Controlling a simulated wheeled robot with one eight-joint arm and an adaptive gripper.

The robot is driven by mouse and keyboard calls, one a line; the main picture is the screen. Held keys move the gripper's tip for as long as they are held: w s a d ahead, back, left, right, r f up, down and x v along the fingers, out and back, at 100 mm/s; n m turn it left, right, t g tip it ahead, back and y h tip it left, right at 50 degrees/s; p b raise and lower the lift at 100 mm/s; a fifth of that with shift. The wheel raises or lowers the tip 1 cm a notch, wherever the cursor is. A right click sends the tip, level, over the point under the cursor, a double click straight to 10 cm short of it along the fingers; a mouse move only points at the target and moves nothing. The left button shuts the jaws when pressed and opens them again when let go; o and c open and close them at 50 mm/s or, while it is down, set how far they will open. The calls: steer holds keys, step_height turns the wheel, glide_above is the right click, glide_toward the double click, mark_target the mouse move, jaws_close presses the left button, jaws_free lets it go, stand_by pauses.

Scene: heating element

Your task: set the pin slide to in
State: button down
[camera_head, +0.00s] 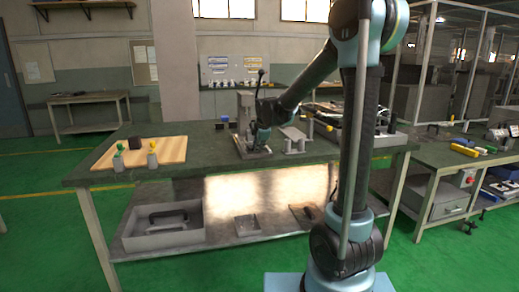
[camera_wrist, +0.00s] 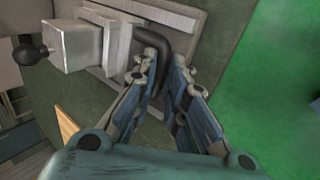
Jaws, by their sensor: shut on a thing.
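The pin slide is a grey metal fixture on the green workbench; its base plate (camera_head: 245,152) lies flat near the bench's middle. In the wrist view its stepped plate (camera_wrist: 120,55) fills the upper middle, with a dark curved handle (camera_wrist: 184,45) at its right end. My gripper (camera_head: 258,136) is down at the fixture. In the wrist view my gripper (camera_wrist: 168,60) has its fingers at the dark handle, shut on it. The fingers hide part of the handle, and I cannot tell how far the slide is in.
A grey block (camera_wrist: 75,45) with a black ball knob (camera_wrist: 24,53) stands beside the plate. A metal bracket (camera_head: 294,139) is close right of my gripper. A wooden board (camera_head: 172,150) with small coloured-topped parts lies at the left. The bench front between them is clear.

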mark_target(253, 137)
steer(key=w+a, duration=0.1)
steer(key=w, duration=0.2)
steer(key=w+a, duration=0.1)
steer(key=w, duration=0.3)
steer(key=w+a, duration=0.1)
steer(key=w, duration=0.3)
steer(key=shift+w+a, duration=0.1)
steer(key=shift+a, duration=0.05)
steer(key=shift+w+r, duration=0.1)
steer(key=shift+w, duration=0.05)
steer(key=shift+w+a, duration=0.1)
steer(key=c, duration=1.6)
jaws_free()
steer(key=v, duration=1.2)
